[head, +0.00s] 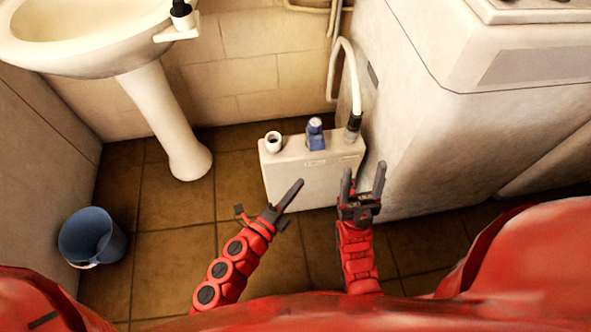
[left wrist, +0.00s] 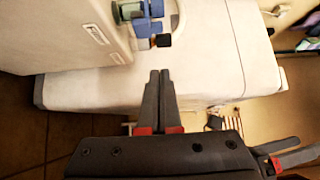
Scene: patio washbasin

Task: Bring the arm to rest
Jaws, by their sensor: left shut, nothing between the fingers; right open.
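My left gripper (head: 291,193) is shut and empty, in front of the white box on the floor in the head view. In the left wrist view its two dark fingers (left wrist: 160,84) lie side by side, close together. My right gripper (head: 363,178) is open and empty. Its two fingers point up and away, close to the box's right end and the white machine's side. Both of my red arms come in from the bottom of the head view. At the lower right of the left wrist view, part of another dark gripper shows.
A white box (head: 290,185) with a blue valve (head: 315,134) and a pale hose (head: 349,65) stands by the white machine (head: 430,130). A washbasin (head: 85,60) on a pedestal (head: 172,125) is at the upper left. A blue bucket (head: 92,238) stands at left. Tiled floor between is clear.

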